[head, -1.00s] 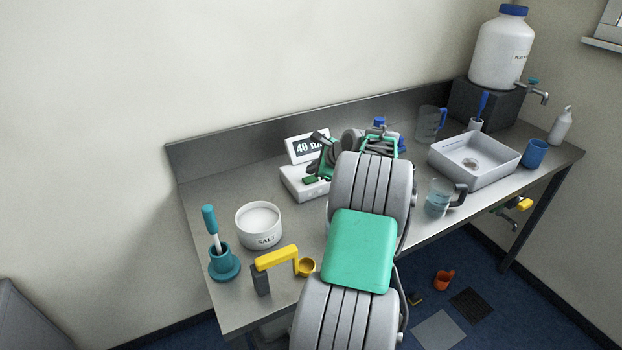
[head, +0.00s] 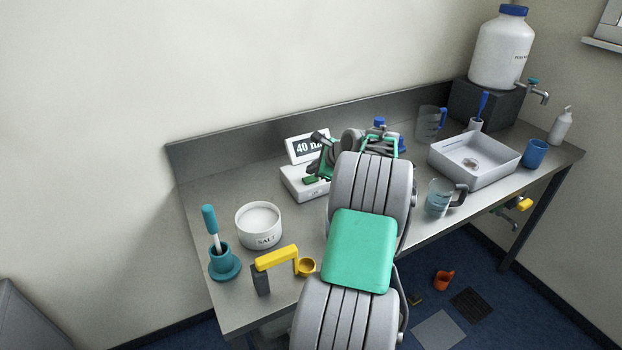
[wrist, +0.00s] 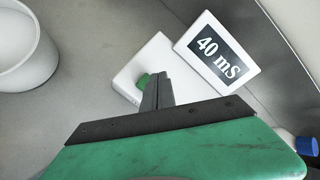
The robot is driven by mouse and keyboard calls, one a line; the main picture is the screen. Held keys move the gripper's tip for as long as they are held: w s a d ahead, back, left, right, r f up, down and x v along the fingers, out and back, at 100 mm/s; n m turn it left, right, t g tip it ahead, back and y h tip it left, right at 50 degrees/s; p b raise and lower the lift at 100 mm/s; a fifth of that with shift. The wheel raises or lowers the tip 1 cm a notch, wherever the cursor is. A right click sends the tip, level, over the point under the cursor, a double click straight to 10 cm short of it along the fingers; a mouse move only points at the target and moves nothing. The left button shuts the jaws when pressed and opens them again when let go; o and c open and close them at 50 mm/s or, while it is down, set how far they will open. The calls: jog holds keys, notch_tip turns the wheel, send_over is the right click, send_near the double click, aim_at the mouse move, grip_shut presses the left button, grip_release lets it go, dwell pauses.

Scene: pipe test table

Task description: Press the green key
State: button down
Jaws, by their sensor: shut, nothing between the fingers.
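The green key (wrist: 144,80) sits on the white meter box (wrist: 128,72), whose raised display (wrist: 218,55) reads "40 mS". In the head view the key (head: 310,181) shows on the front part of the box (head: 302,191). My gripper (wrist: 157,78) is shut and empty. Its fingertips are over the box, just right of the key in the wrist view, overlapping its edge. I cannot tell whether they touch the key. In the head view my arm hides the right part of the box.
A salt tub (head: 259,226) stands left of the meter. A teal holder (head: 224,262) and a yellow-handled scoop on a stand (head: 276,258) are at the front left. A glass jug (head: 439,198) and a grey basin (head: 474,176) stand to the right.

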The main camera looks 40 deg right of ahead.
aim_at(313, 180)
jog(key=shift+f, duration=0.1)
jog(key=shift+f, duration=0.3)
jog(key=shift+f, duration=0.5)
dwell(0.6)
jog(key=shift+r, duration=0.1)
jog(key=shift+r+p, duration=0.75)
jog(key=shift+p, duration=0.3)
notch_tip(313, 180, up, 5)
jog(key=p, duration=0.4)
jog(key=shift+r+p, duration=0.1)
jog(key=shift+p, duration=0.25)
